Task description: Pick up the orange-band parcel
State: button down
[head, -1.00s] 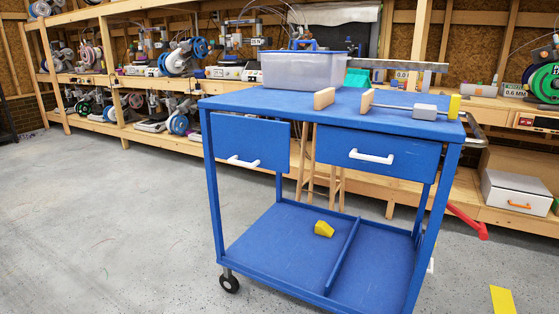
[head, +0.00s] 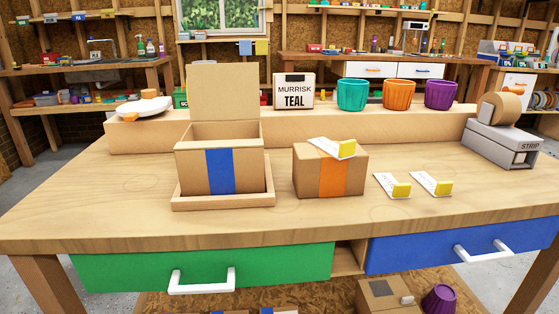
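The orange-band parcel (head: 331,177) is a closed cardboard box with an orange stripe down its front. It sits on the wooden workbench (head: 110,200), right of the middle. A white card with a yellow block (head: 338,148) lies on top of it. To its left an open cardboard box with a blue band (head: 220,172) stands in a shallow wooden tray (head: 225,203), its lid raised. My gripper is not in view.
Two more yellow-tabbed cards (head: 395,186) lie right of the parcel. A raised ledge (head: 380,127) behind holds a MURRISK TEAL box (head: 294,92) and teal, orange and purple pots. A grey tape dispenser (head: 500,142) stands at right. The bench front is clear.

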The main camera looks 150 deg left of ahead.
aim_at(316, 174)
jog(key=u, duration=2.05)
jog(key=i, duration=1.65)
jog(key=u, duration=2.45)
